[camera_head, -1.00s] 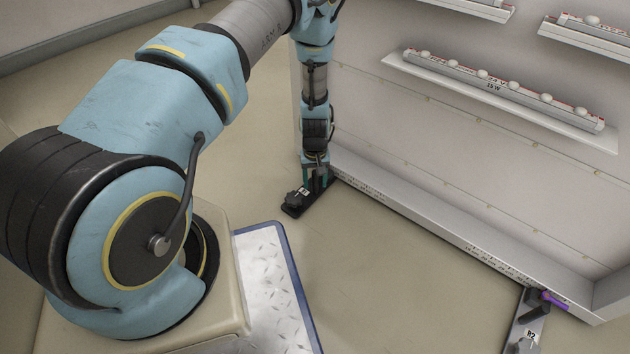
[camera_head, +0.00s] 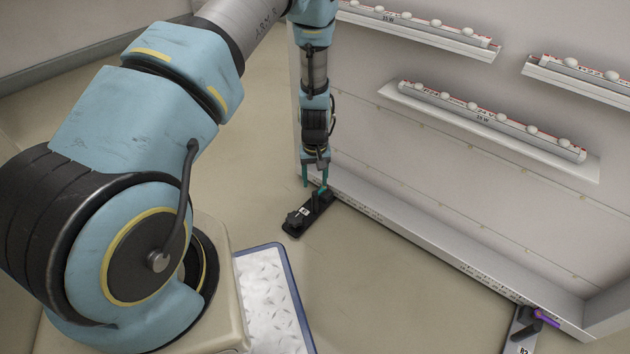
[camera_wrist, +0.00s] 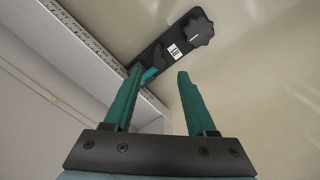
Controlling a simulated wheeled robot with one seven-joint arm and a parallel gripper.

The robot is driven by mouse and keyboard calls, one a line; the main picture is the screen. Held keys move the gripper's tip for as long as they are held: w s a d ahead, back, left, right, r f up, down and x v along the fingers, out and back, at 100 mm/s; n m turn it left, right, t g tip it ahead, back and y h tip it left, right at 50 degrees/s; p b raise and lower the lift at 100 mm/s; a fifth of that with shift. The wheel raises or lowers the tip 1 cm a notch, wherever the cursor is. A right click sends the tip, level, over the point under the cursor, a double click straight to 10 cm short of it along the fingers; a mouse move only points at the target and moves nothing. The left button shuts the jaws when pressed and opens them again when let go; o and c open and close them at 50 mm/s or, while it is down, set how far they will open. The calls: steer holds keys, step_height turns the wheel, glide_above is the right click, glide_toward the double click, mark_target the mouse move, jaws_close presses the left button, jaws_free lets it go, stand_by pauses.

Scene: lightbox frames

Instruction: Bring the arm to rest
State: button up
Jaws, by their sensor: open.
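My arm reaches out from the lower left in the head view and hangs down beside the left end of the lightbox frame. My gripper (camera_head: 315,182) is open and empty, with its teal fingers pointing down. In the wrist view the two fingers of my gripper (camera_wrist: 154,85) are spread apart. A black clamp plate (camera_head: 309,212) with a dark knob and a small white label lies just below the fingertips. It also shows past the fingertips in the wrist view (camera_wrist: 162,55), with a teal piece on it near the left finger.
The white lightbox frame (camera_head: 440,155) stands close to the right of my gripper, with its bottom ledge (camera_head: 430,246) along the floor. Strips with bulbs (camera_head: 485,124) are on its panel. A second clamp plate (camera_head: 521,330) with a purple handle sits at lower right. Floor to the left is clear.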

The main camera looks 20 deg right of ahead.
stand_by(0.3)
steer(key=w+a+r+p, duration=0.1)
steer(key=a+r, duration=0.5)
steer(key=r, duration=0.5)
steer(key=w+a+r+p, duration=0.1)
steer(key=a+r, duration=0.6)
steer(key=r, duration=0.5)
steer(key=s+a+r+n+t+p, duration=0.1)
steer(key=s+a+r, duration=0.4)
steer(key=a+r, duration=0.25)
steer(key=s+a+r+t+p, duration=0.1)
steer(key=s+a+r, duration=0.5)
steer(key=a+r, duration=0.15)
step_height(320, 180, up, 38)
steer(key=p, duration=3.7)
steer(key=shift+w+d+f+p, duration=0.15)
steer(key=shift+w+d+p, duration=0.15)
steer(key=shift+w+p, duration=0.15)
